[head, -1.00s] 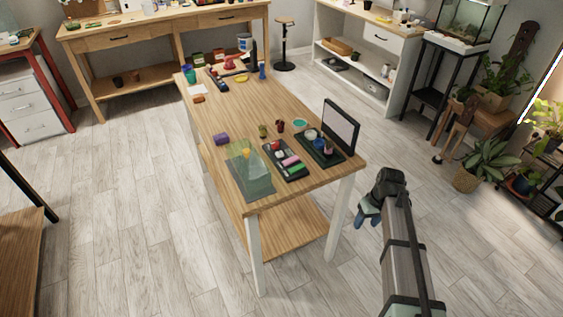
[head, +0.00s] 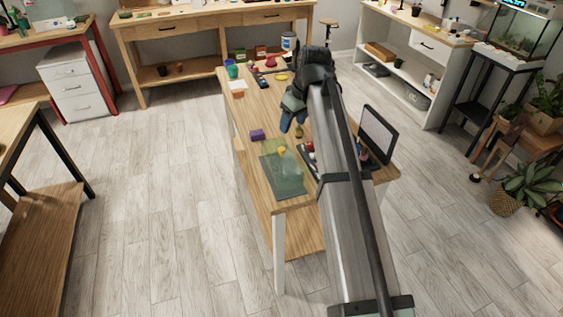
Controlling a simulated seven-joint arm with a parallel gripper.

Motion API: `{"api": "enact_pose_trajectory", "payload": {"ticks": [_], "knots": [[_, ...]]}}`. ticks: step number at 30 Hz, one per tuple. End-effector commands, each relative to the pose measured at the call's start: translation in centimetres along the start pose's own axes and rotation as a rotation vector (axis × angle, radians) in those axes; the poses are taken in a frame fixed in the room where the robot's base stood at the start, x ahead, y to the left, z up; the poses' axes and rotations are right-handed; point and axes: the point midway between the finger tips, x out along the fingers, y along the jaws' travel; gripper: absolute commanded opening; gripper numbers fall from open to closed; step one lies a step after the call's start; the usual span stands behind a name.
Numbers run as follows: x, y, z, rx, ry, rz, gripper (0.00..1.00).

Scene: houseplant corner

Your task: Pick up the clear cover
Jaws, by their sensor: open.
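The clear cover (head: 289,171) is a see-through, greenish box shape on the near left end of the wooden table (head: 256,187). It stands on a dark mat, and a small yellow thing shows at its top or behind its upper part; I cannot tell which. My gripper (head: 292,124) is above the table, pointing down, beyond and slightly right of the cover in the picture. It is open and apart from the cover. My arm hides much of the table's right half.
A purple block (head: 257,134) lies just beyond the cover. An upright dark-framed screen (head: 378,135) stands at the table's right edge. A tray with small coloured things is partly hidden behind my arm.

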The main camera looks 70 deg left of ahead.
Motion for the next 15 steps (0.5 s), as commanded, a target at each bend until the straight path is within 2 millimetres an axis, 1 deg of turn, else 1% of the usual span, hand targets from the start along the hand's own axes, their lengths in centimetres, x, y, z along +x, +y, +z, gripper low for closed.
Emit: {"api": "enact_pose_trajectory", "payload": {"ticks": [2, 5, 9, 15], "knots": [[0.4, -0.2, -0.3, -0.005, 0.001, -0.001, 0.56], [1.8, -0.2, -0.2, -0.005, 0.0, -0.001, 0.56], [4.3, -0.2, -0.2, -0.004, 0.0, -0.001, 0.56], [7.2, -0.1, -0.2, -0.003, 0.001, 0.0, 0.56]]}}
